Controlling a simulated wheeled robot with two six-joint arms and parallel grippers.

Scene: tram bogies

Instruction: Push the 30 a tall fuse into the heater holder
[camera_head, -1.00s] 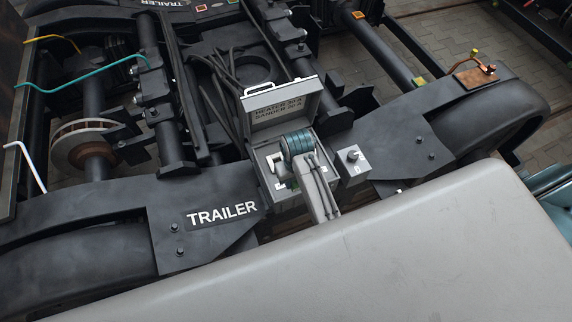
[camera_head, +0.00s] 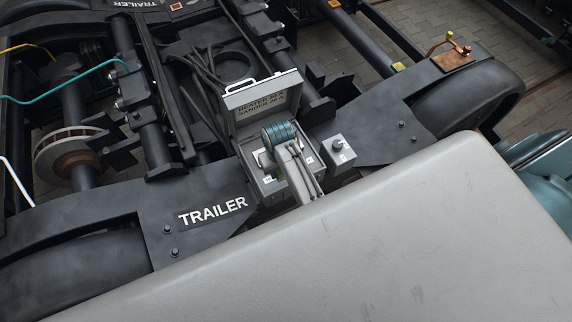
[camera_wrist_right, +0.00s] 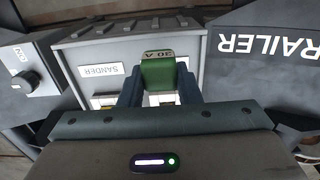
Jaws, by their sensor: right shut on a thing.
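The fuse (camera_wrist_right: 158,70) is a green block marked 30 A. In the right wrist view, my right gripper (camera_wrist_right: 159,92) is shut on it, with one blue-grey finger on each side. The grey fuse box (camera_head: 241,150) stands open below the gripper, and its lid (camera_head: 262,103) reads HEATER 30 A, SANDER 20 A. A SANDER label (camera_wrist_right: 102,71) shows beside the fuse. The fuse and fingers hide the heater holder, so I cannot tell whether the fuse touches it. In the head view, my right gripper's teal wrist covers part of the box. My left gripper is not in view.
A small grey switch box (camera_head: 338,151) with a knob stands close beside the fuse box. Dark bogie frame parts surround it, including a plate with a TRAILER sign (camera_head: 212,211). Black cables (camera_head: 205,80) run behind the lid.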

